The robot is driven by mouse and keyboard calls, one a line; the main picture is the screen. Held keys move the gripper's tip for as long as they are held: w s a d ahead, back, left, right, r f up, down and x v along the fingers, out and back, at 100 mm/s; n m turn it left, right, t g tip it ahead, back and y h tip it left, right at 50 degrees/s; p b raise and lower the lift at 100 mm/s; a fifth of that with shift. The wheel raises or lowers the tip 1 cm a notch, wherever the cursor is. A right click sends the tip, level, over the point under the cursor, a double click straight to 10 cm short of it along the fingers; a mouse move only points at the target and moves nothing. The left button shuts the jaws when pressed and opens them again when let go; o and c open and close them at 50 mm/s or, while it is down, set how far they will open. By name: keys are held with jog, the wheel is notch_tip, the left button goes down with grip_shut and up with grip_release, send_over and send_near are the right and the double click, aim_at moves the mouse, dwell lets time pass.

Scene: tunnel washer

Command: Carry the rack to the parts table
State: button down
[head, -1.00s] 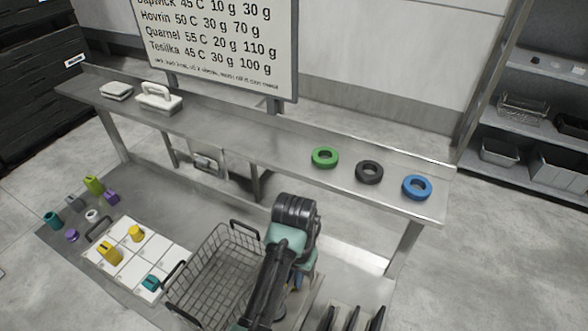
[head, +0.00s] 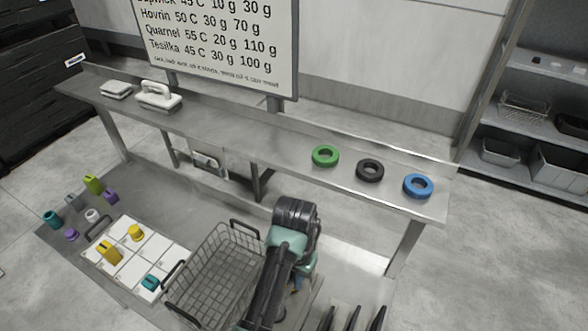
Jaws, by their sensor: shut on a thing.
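A wire basket (head: 222,266), which I take to be the rack, shows at the bottom centre. Its far dark handle (head: 245,229) stands up, and it looks empty. My arm covers its right side. A white tray with square cells (head: 160,250) lies left of it, with dark handles at its ends. It holds a yellow piece (head: 109,252), a yellow round piece (head: 136,233) and a teal piece (head: 150,283). My gripper is hidden behind my own arm links, so what it holds does not show. Which surface is the parts table is not clear.
A long steel table (head: 270,138) crosses behind, bearing green (head: 325,156), black (head: 370,170) and blue (head: 418,186) rings and two pale blocks. Small coloured parts lie left of the tray. A shelf (head: 530,130) with baskets stands right. Open floor (head: 500,260) lies at lower right.

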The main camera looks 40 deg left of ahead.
jog(key=c, duration=0.9)
grip_release()
jog(key=shift+o, duration=0.2)
jog(key=shift+s+d+f, duration=0.1)
jog(key=shift+f, duration=0.1)
notch_tip(320, 180, up, 13)
jog(key=p, duration=0.5)
jog(key=shift+r, duration=0.15)
